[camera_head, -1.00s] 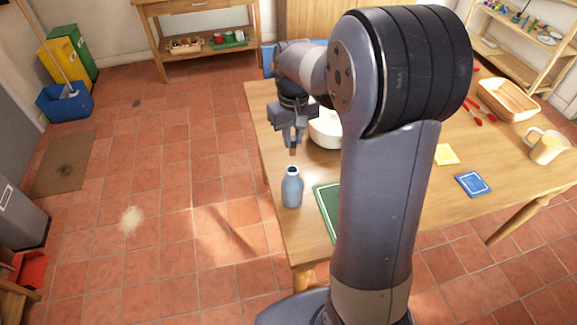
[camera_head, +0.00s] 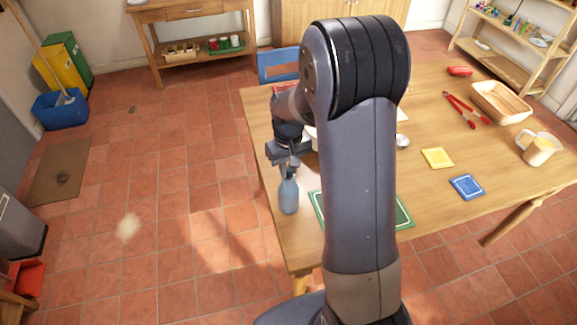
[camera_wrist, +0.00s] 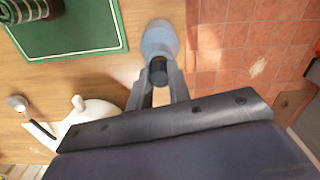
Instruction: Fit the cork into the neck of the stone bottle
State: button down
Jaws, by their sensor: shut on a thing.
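The blue-grey stone bottle (camera_head: 289,196) stands upright near the table's left edge. In the wrist view its pale blue body (camera_wrist: 160,38) shows just beyond my fingertips. My gripper (camera_head: 286,170) points down directly over the bottle's top. In the wrist view my gripper (camera_wrist: 159,76) has its two fingers close around a small dark piece at the bottle's mouth. The cork is held between them, but its outline is hard to make out. I cannot tell how far it sits in the neck.
A green mat (camera_head: 405,215) lies right of the bottle, partly behind my arm. In the wrist view a white rounded vessel (camera_wrist: 92,112) stands near the fingers.

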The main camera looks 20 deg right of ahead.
aim_at(289, 169)
jog(key=shift+f, duration=0.2)
jog(key=c, duration=1.3)
grip_release()
jog(key=shift+r, duration=0.1)
notch_tip(289, 169, up, 12)
jog(key=shift+r+b, duration=0.15)
jog(key=shift+b, duration=0.3)
